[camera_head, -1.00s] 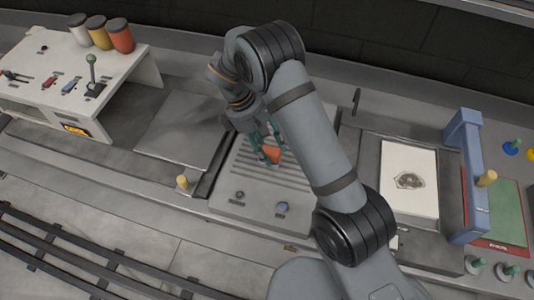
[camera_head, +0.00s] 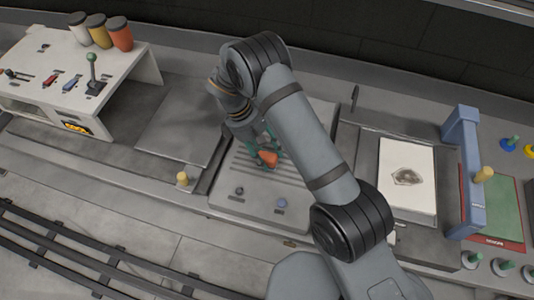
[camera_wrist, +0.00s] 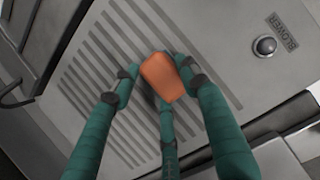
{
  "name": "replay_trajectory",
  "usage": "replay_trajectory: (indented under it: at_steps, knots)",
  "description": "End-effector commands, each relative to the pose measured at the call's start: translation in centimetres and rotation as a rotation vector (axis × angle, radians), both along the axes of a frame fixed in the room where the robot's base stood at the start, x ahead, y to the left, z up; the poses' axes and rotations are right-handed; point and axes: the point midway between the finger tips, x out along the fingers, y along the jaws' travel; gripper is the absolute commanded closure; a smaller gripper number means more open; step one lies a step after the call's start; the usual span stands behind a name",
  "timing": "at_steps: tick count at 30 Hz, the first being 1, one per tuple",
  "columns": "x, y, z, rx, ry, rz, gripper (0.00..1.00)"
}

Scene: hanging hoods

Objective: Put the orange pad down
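The orange pad (camera_head: 267,158) is a small rounded block over the grey ribbed plate (camera_head: 245,190). In the wrist view the pad (camera_wrist: 162,77) sits among the green fingers of my gripper (camera_wrist: 158,80), with one finger on each side and one below, partly behind it. The right fingertip looks against the pad; a narrow gap seems to show at the left one. My gripper (camera_head: 262,147) appears shut on the pad. Whether the pad's underside touches the ribs cannot be told.
A blower button (camera_wrist: 264,46) is on the plate's panel. A yellow knob (camera_head: 182,178) stands to the left, by a flat grey plate (camera_head: 180,130). A white console (camera_head: 60,75) with levers and jars is at far left. A blue arch (camera_head: 466,170) stands at right.

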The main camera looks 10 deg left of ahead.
Motion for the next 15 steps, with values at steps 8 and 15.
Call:
replay_trajectory:
  at_steps: [8, 15]
  knots:
    - [-0.25, -0.16, -0.17, -0.004, 0.007, -0.004, 0.51]
    - [-0.21, -0.02, 0.74, -0.003, 0.005, -0.003, 0.51]
